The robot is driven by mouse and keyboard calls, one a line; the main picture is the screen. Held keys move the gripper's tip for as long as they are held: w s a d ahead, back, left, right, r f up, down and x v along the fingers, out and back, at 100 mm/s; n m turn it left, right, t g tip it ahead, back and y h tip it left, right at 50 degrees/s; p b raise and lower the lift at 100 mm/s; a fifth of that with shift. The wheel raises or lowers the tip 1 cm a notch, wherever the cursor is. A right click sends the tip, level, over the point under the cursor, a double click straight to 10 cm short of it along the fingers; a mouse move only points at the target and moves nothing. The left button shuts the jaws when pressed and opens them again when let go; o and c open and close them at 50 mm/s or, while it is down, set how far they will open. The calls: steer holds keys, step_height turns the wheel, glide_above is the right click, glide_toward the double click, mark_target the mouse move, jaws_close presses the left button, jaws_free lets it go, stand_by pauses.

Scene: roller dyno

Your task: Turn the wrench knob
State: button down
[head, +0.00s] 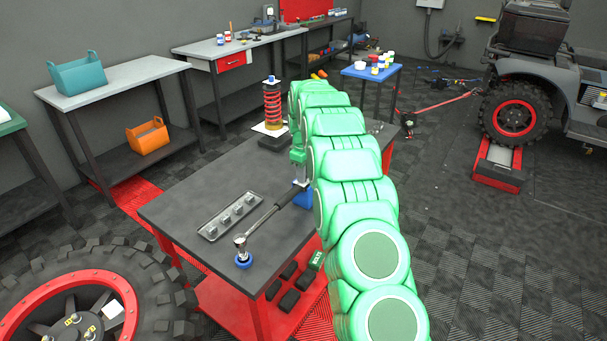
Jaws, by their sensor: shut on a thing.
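The torque wrench (270,219) lies on the dark table top. It has a silver ratchet head (241,243) at the near left and a dark handle toward the back right. A blue support (243,260) is under its head and another blue support (301,196) is by the handle end. My gripper (301,181) points down at the handle end and is shut there on the wrench knob. The knob itself and my fingertips are small and largely hidden by my green arm, so the exact contact is not clear.
A tray with several sockets (230,217) lies left of the wrench on the table (185,205). A red coil spring shock (272,103) stands at the table's back. A large tyre (150,285) is at the near left. My arm covers the table's right side.

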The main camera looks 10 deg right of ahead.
steer(key=m, duration=0.4)
steer(key=shift+m, duration=1.6)
steer(key=c, duration=1.3)
jaws_free()
steer(key=shift+r, duration=0.1)
step_height(320, 180, up, 7)
steer(key=shift+r, duration=0.3)
